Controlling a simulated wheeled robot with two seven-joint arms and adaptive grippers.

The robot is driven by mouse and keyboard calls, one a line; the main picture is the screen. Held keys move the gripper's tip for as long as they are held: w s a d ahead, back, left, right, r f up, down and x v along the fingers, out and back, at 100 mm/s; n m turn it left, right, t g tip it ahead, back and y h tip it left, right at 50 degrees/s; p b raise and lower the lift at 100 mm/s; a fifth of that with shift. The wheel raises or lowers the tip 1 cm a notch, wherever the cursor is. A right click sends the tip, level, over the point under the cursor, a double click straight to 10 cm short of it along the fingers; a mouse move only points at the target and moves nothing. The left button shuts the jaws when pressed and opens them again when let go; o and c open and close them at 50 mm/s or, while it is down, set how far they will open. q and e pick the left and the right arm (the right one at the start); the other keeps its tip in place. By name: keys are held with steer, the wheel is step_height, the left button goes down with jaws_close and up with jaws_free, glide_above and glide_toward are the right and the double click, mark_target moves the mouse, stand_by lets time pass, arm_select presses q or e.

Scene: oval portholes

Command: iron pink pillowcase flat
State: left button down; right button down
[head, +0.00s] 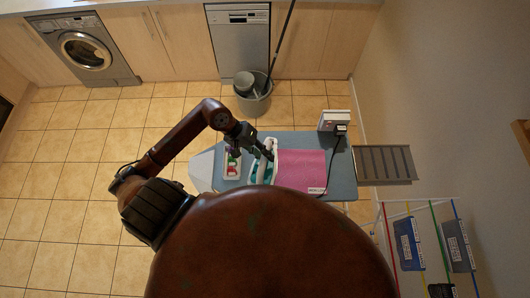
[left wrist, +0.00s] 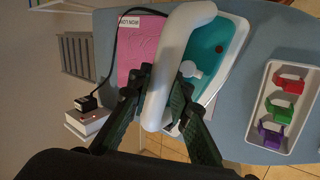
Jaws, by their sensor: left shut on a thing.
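The pink pillowcase (head: 302,165) lies on the blue-grey ironing board (head: 345,180) and looks flat, with a white label reading "IRON LOW". It also shows in the left wrist view (left wrist: 126,58), partly behind my gripper. The white and teal iron (left wrist: 215,48) is at the pillowcase's left edge in the head view (head: 254,173). I cannot tell whether its sole rests on the cloth or the board. My left gripper (head: 267,154) is shut on the iron's white handle, with a dark finger on each side in the left wrist view (left wrist: 160,95). My right gripper is not in view.
A white tray (left wrist: 252,128) with red, green and purple clips lies left of the iron in the head view. A white box (head: 333,119) with a plug and black cord stands at the board's back right. A bucket (head: 254,102) stands behind the board.

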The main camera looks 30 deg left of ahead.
mark_target(270, 163)
arm_select(q)
steer(key=shift+f, duration=1.8)
steer(key=shift+f, duration=0.15)
steer(key=shift+f+b, duration=0.3)
steer(key=shift+b, duration=0.35)
steer(key=shift+f+b, duration=0.3)
steer(key=shift+b, duration=0.1)
steer(key=shift+f+b, duration=0.3)
steer(key=shift+b, duration=0.1)
steer(key=shift+w+d, duration=0.1)
steer(key=shift+d, duration=0.05)
steer(key=shift+w+d+b, duration=0.4)
steer(key=shift+d+b, duration=0.3)
steer(key=shift+w+d+b, duration=0.45)
steer(key=shift+d+b, duration=0.1)
steer(key=shift+d, duration=0.25)
